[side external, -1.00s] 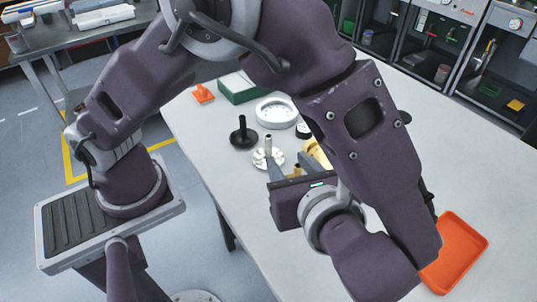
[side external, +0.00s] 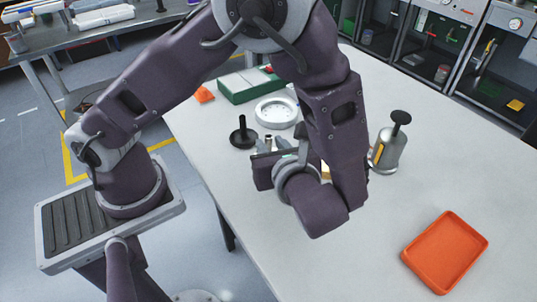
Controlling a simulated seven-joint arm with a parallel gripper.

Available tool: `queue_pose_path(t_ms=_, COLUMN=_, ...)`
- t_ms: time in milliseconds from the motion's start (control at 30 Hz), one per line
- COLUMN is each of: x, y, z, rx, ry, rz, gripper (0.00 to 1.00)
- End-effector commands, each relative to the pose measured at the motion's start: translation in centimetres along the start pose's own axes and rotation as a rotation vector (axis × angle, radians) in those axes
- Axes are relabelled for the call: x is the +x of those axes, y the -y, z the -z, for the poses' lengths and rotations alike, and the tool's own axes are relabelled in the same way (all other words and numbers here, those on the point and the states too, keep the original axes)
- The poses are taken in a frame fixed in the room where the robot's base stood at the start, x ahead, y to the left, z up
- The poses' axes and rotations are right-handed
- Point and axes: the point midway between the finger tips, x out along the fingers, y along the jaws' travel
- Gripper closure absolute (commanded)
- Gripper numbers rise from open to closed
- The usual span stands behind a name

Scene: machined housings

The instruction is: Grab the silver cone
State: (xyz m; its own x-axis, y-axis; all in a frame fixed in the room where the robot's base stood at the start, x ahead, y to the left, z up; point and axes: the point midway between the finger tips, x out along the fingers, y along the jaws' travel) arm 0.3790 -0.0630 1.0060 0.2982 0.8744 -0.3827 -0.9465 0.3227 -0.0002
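I cannot single out a silver cone with certainty. A small silver upright piece (side external: 268,142) shows just beyond my gripper, mostly hidden by it. A grey tapered container (side external: 388,153) with a black knob on top and a yellow label stands upright to the right of my arm. My gripper (side external: 270,147) is low over the parts on the white table, pointing away from the camera. Its fingers are largely hidden by its own body, so I cannot see whether they are open or hold anything.
A black knobbed part (side external: 243,135) stands just left of my gripper. A white round housing (side external: 276,111) and a green box (side external: 249,86) lie behind. A gold part (side external: 325,172) is mostly hidden by my arm. An orange tray (side external: 445,252) sits front right; the table around it is clear.

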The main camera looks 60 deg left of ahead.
Motion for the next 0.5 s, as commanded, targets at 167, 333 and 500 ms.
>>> queue_pose_path(t_ms=167, x=-0.03, y=0.00, z=0.00, rx=0.000, ry=0.000, rz=0.000, gripper=1.00)
queue_pose_path(t_ms=333, x=-0.03, y=0.00, z=-0.01, rx=0.000, ry=0.000, rz=0.000, gripper=1.00)
queue_pose_path(t_ms=500, x=-0.04, y=0.00, z=-0.01, rx=-0.001, ry=0.000, rz=0.000, gripper=1.00)
